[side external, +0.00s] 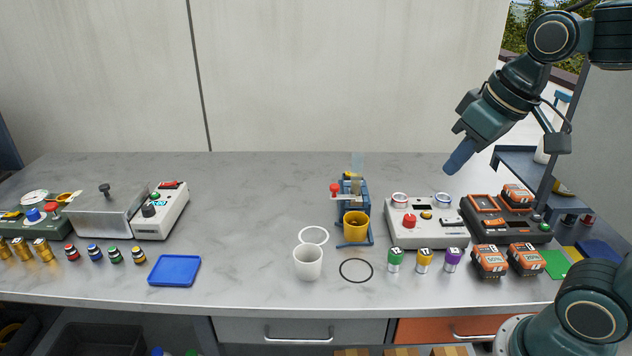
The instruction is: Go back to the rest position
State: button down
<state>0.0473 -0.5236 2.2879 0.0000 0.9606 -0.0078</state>
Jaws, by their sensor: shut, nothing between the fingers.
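My gripper (460,157) is at the upper right in the side external view, pointing down and to the left. Its blue fingers are shut with nothing between them. It hangs in the air above the back right part of the grey marble worktop (250,215), and appears clear of the white control box (428,236) with a red button and the dark battery charger (508,231).
A blue stand with a yellow cup (356,226) stands mid-table, with a white cup (308,262) in front. Small capped jars (424,260) and orange batteries (489,262) line the right front. A metal box (98,212) and blue tray (174,270) are left. The centre-left worktop is free.

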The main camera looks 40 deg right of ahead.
jog(key=s+a+f, duration=0.1)
jog(key=s+f, duration=0.2)
jog(key=s, duration=0.2)
jog(key=shift+s+f+t, duration=0.15)
jog(key=shift+s+t, duration=0.15)
jog(key=shift+t, duration=0.1)
